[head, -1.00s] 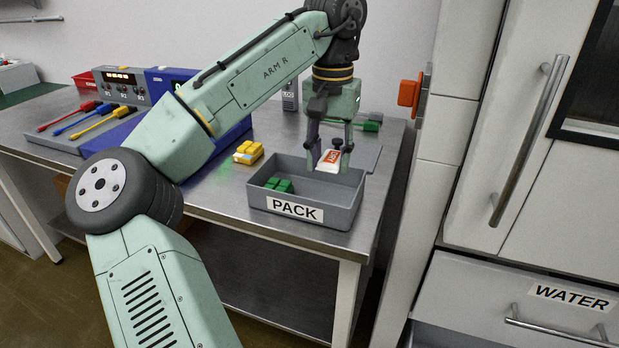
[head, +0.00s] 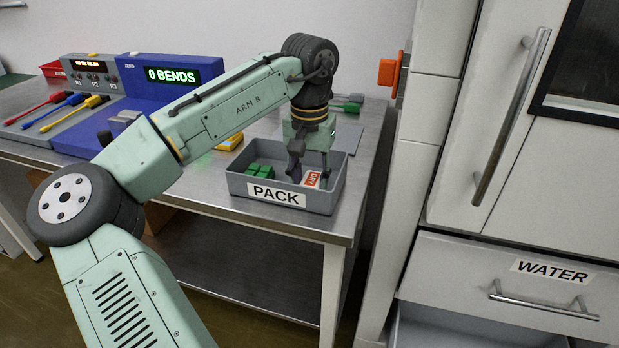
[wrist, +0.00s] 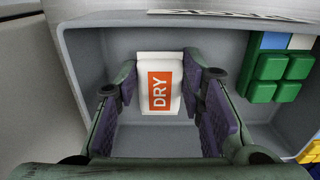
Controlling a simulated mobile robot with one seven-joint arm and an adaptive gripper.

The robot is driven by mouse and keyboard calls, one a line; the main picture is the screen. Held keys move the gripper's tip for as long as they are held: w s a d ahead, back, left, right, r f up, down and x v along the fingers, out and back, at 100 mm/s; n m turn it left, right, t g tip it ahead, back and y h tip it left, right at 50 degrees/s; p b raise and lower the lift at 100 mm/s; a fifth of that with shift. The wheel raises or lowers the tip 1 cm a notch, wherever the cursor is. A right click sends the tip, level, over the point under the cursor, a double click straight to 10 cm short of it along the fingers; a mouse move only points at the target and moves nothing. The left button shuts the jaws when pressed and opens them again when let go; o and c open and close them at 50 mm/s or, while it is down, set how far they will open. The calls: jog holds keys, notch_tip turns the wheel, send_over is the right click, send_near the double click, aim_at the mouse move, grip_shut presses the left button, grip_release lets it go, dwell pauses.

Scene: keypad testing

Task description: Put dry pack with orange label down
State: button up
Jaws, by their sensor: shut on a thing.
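The dry pack (wrist: 160,83) is white with an orange label reading DRY. My gripper (wrist: 163,92) is shut on it, with a finger pad at each side. In the head view the pack (head: 312,179) is down inside the grey bin marked PACK (head: 235,187), in its right part. My gripper (head: 308,178) reaches down into the bin from above. Whether the pack touches the bin floor I cannot tell. The bin also shows in the wrist view (wrist: 85,50).
A green keypad block (head: 265,174) sits in the left part of the bin. A yellow block (head: 231,142) lies on the metal table (head: 200,190) behind the bin. A blue device with a lit display (head: 172,76) stands at left. A white cabinet is at right.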

aim_at(309, 184)
jog(key=shift+f, duration=0.15)
jog(key=o, duration=0.9)
jog(key=shift+o, duration=0.2)
notch_tip(309, 184, up, 12)
jog(key=shift+r+p, duration=0.2)
jog(key=shift+p, duration=0.15)
